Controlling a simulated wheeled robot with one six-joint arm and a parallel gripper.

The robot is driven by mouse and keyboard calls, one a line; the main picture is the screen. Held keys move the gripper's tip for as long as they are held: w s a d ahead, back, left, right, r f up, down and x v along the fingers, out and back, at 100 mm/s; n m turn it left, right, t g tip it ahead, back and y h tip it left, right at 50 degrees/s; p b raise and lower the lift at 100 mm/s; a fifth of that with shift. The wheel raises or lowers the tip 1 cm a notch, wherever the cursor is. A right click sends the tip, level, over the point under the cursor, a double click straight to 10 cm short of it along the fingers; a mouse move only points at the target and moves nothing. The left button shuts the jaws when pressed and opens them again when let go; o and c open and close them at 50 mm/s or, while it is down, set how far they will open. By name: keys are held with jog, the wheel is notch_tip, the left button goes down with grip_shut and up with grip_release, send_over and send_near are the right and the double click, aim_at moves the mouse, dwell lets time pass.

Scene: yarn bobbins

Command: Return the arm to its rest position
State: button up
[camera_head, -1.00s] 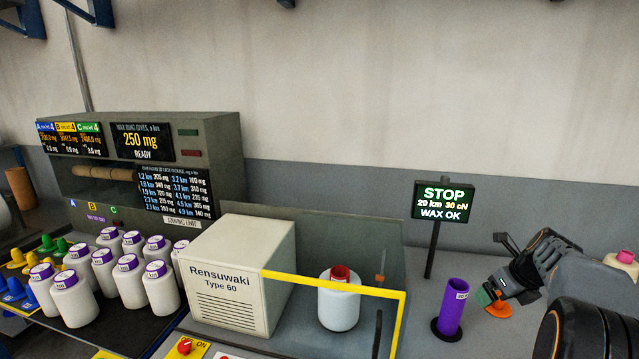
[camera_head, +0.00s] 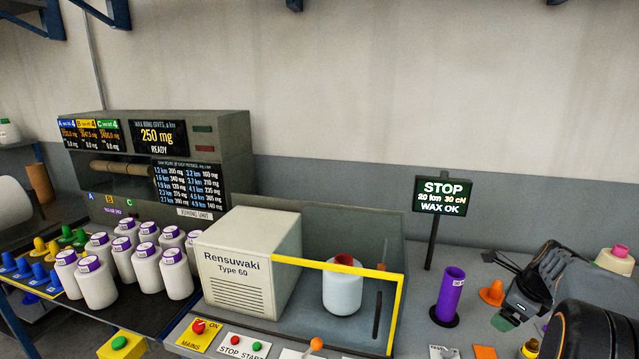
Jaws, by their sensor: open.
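My gripper (camera_head: 507,314) is at the right of the head view, at the end of my dark arm, pointing down and left. It looks empty, with a teal tip at its end. It is a little right of the purple tube (camera_head: 450,297), which stands upright in a dark ring base, and they look apart. An orange cone (camera_head: 493,292) stands just behind the gripper. Part of my arm is cut off at the right edge.
A white Rensuwaki machine (camera_head: 240,262) has a yellow-edged guard (camera_head: 396,315) with a white bobbin (camera_head: 343,291) inside. Several purple-topped bobbins (camera_head: 97,283) stand at left. A sign (camera_head: 442,195) on a post reads STOP, WAX OK. A cream-and-pink bobbin (camera_head: 615,261) is behind my arm.

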jog(key=s+a+n, duration=0.8)
jog(key=a+n, duration=0.5)
jog(key=s+a+r+n, duration=0.1)
jog(key=s+a+n, duration=0.7)
jog(key=a+n, duration=0.5)
jog(key=shift+a+n+h, duration=0.35)
jog(key=shift+n+h, duration=0.05)
jog(key=shift+n, duration=0.2)
